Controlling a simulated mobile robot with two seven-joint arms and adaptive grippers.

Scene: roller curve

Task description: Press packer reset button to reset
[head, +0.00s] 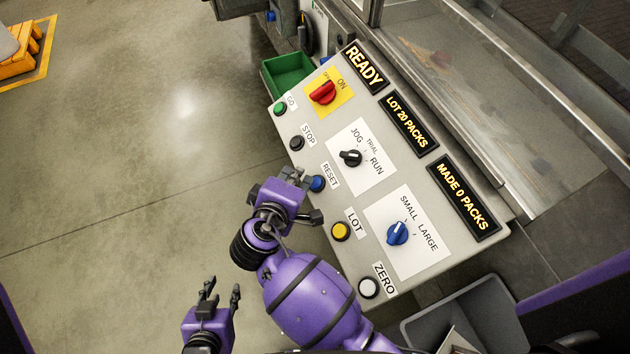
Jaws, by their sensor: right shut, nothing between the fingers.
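The control panel (320,215) slopes across the middle of the head view. Its blue reset button (317,183) sits at the left edge, beside the RESET label (330,174). My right gripper (297,174) is shut and empty, with its fingertips just left of the blue button. I cannot tell whether it touches the button. The packer's displays read READY (364,66), LOT 20 PACKS (408,124) and MADE 0 PACKS (463,197). My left gripper (222,288) is low in the view, its fingers apart and empty, over the floor.
Close by on the panel are the black stop button (297,143), green go button (280,109), yellow lot button (341,231) and white zero button (369,288). A green bin (287,72) stands beyond, a grey bin (480,308) lower right.

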